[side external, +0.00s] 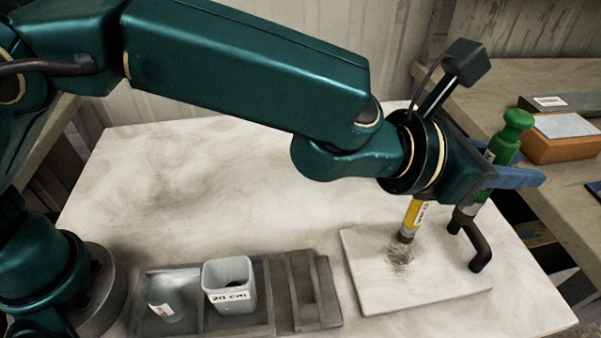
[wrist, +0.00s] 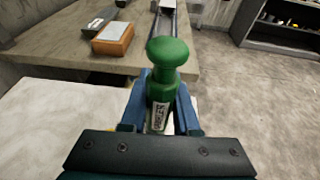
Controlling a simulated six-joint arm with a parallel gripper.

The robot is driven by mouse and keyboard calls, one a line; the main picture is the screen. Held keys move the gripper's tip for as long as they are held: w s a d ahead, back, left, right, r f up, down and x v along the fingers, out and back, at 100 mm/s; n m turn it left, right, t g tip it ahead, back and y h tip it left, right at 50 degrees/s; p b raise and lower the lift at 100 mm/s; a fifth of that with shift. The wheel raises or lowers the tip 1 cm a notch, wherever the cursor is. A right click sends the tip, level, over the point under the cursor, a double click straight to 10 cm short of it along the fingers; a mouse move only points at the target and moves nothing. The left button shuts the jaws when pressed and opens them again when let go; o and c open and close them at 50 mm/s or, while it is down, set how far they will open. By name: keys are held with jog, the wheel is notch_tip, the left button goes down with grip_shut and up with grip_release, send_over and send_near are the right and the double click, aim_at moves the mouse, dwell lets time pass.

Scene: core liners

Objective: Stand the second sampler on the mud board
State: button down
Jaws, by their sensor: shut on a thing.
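My gripper (side external: 512,178) is shut on a green sampler (side external: 504,145), its blue fingers on either side of the body. The sampler has a rounded green knob on top and a grey lower end, and it leans slightly in the side view. In the wrist view the green sampler (wrist: 167,70) stands up between the fingers (wrist: 160,112), its label facing me. Its lower end is over the right part of the pale mud board (side external: 372,275); I cannot tell if it touches. A yellow sampler (side external: 413,214) stands on the board beside dark mud, its upper part hidden by my wrist.
An orange block (side external: 560,148) sits on the rear bench.

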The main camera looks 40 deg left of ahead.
notch_tip(320, 180, down, 2)
jog(key=d, duration=0.2)
send_over(459, 270)
jog(key=shift+m+h, duration=0.3)
jog(key=shift+f, duration=5)
jog(key=shift+f, duration=0.1)
jog(key=c, duration=0.7)
grip_release()
jog(key=shift+o, duration=0.2)
